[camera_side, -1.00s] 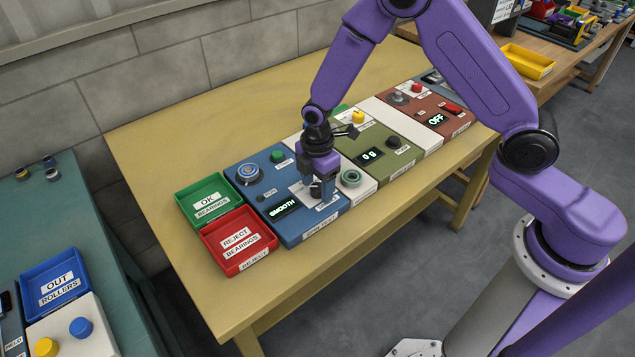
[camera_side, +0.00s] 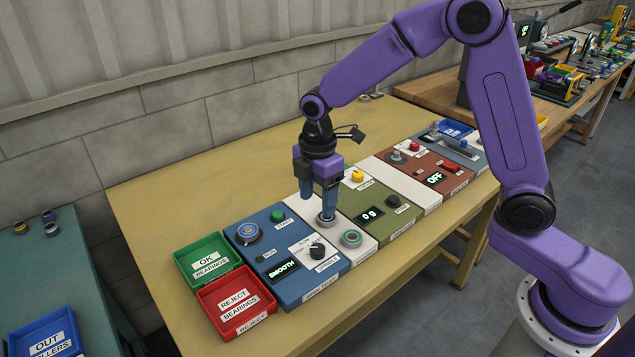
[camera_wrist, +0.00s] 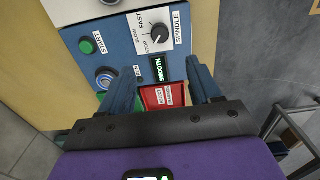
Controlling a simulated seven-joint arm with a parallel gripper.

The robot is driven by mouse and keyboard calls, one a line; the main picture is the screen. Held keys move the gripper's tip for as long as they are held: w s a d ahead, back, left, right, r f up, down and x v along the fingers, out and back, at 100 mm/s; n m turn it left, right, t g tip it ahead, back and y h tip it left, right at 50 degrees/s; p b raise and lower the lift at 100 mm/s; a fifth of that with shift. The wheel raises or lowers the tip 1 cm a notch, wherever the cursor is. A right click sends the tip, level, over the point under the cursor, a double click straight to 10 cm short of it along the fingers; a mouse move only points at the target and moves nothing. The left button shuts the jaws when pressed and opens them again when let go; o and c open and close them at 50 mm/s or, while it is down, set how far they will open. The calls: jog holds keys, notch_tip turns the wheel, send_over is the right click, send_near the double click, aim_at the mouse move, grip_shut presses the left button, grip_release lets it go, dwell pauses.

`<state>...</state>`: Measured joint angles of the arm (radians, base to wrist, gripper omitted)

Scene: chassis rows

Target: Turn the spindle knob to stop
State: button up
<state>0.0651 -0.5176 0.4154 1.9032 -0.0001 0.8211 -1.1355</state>
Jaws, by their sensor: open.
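The black spindle knob (camera_side: 317,250) stands on a white plate on the blue panel (camera_side: 292,292). In the wrist view the knob (camera_wrist: 159,34) is ringed by STOP, SLOW and FAST labels, with SPINDLE beside it. I cannot tell surely which label its pointer faces. The panel's display (camera_side: 285,271) reads SMOOTH. My gripper (camera_side: 318,205) is open, fingers down, behind and above the knob, apart from it, over the white strip. In the wrist view my two fingers (camera_wrist: 165,82) are apart with nothing visible held between them.
A grey ring (camera_side: 325,220) is just below my fingers, and a green ring (camera_side: 351,238) sits nearby. A bearing (camera_side: 248,232) and green START button (camera_side: 277,216) are on the blue panel. Green OK (camera_side: 232,262) and red REJECT (camera_side: 266,306) trays stand left. An olive panel is right.

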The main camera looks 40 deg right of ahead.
jog(key=shift+r, duration=1.6)
jog(key=s+d+r+m, duration=0.1)
jog(key=s+d, duration=0.3)
jog(key=s, duration=1)
jog(key=s+d+r+m, duration=0.1)
jog(key=s+d+m, duration=0.3)
jog(key=s, duration=1.1)
jog(key=shift+d+r+m, duration=0.3)
jog(key=shift+d, duration=0.4)
